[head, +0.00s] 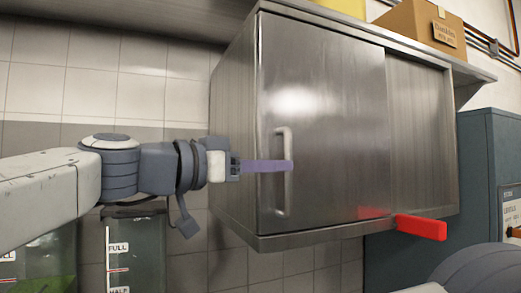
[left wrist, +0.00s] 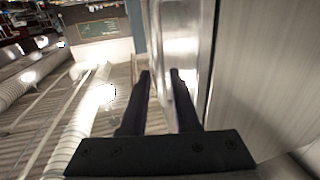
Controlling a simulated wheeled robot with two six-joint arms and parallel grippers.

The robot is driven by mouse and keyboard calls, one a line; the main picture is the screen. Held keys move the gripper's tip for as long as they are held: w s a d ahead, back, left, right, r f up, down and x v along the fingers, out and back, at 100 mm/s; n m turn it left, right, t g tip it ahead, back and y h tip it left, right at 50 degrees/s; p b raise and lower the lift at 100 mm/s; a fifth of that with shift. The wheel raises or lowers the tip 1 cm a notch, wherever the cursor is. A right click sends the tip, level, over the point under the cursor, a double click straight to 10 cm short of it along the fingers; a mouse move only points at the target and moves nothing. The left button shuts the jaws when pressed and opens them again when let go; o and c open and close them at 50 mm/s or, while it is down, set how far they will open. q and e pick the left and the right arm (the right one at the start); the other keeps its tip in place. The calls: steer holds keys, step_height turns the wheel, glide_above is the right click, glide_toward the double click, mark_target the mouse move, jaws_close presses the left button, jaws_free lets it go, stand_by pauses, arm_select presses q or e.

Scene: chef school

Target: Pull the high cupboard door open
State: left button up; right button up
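The high cupboard (head: 232,150) is brushed steel and hangs on the tiled wall. Its left door (head: 335,130) looks shut, and the vertical bar handle (head: 281,200) is near the door's left edge. My left gripper (head: 285,166) reaches in from the left at handle height. One purple finger crosses in front of the handle in the head view. In the left wrist view, the two dark fingers (left wrist: 160,78) stand apart along the bright steel door face (left wrist: 185,30). Whether they touch the handle cannot be told. My right gripper is out of view.
A red block (head: 420,227) sticks out below the cupboard's right part. A cardboard box (head: 418,28) and a yellow item (head: 343,7) stand on top. A blue-grey cabinet (head: 492,160) is at the right. Clear containers (head: 135,250) are below left.

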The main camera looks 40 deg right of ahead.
mark_target(288, 213)
arm_select(q)
steer(key=d+p, duration=0.1)
steer(key=d, duration=0.3)
steer(key=shift+p, duration=0.35)
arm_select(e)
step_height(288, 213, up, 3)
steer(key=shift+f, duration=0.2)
arm_select(q)
jaws_close()
stand_by(0.7)
